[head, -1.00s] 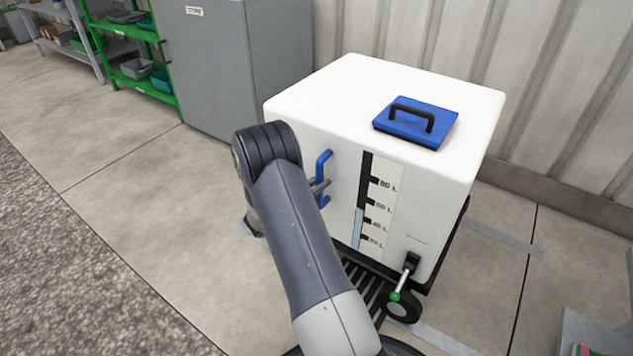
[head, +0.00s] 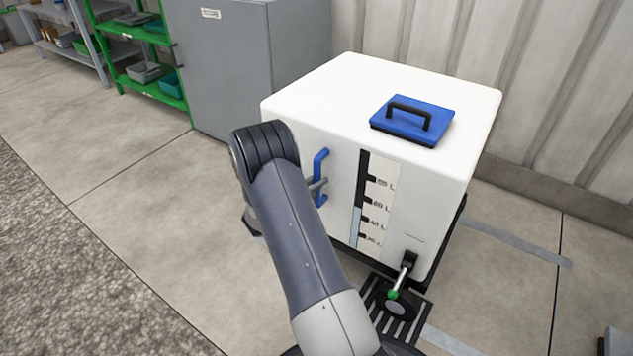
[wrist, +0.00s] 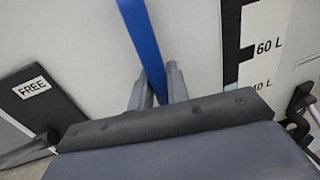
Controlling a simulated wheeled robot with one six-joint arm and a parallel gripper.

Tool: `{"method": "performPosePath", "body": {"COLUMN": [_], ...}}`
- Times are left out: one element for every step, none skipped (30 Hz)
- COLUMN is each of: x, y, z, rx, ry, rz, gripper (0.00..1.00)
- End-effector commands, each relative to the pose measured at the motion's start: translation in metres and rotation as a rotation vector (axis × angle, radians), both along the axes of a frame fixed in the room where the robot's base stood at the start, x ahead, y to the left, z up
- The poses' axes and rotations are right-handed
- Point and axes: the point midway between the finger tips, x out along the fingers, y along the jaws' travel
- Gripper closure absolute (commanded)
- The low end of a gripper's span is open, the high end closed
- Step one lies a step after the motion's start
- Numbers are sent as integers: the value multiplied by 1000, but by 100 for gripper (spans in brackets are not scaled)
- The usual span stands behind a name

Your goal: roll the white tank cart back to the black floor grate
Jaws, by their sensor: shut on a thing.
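The white tank cart (head: 330,120) is a large box with a blue lid on top, a litre scale on its front and a green-tipped lever low on the right. My gripper (head: 317,185) is shut on the blue upright handle (head: 321,162) on the cart's front face. In the wrist view, the gripper's fingers (wrist: 158,86) stand either side of the blue handle (wrist: 142,40).
A grey cabinet (head: 230,75) and a green shelf (head: 150,75) stand behind left. A corrugated wall (head: 560,100) runs behind the cart. Grey tape strips (head: 515,243) mark the floor at right. Open concrete floor (head: 130,210) lies to the left.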

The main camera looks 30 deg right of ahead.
Motion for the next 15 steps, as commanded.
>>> {"method": "performPosePath", "body": {"x": [6,6,6,6,6,6,6,5,5,5,5,4,4,4,4], "y": [2,2,2,2,2,2,2,2,2,2,2,2,1,1,1], "z": [1,1,1,1,1,1,1,1,1,1,1,1,1,1,1], "rx": [2,2,2,2,2,1,1,1,1,1,1,1,1,1,1], "ry": [-6,-6,-7,-7,-7,-6,-6,-6,-6,-6,-5,-5,-5,-5,-5], "rz": [16,17,17,17,17,17,16,15,14,14,13,12,11,11,10], "gripper": [100,100,83,81,78,75,72,70,67,65,65,65,65,65,65]}}
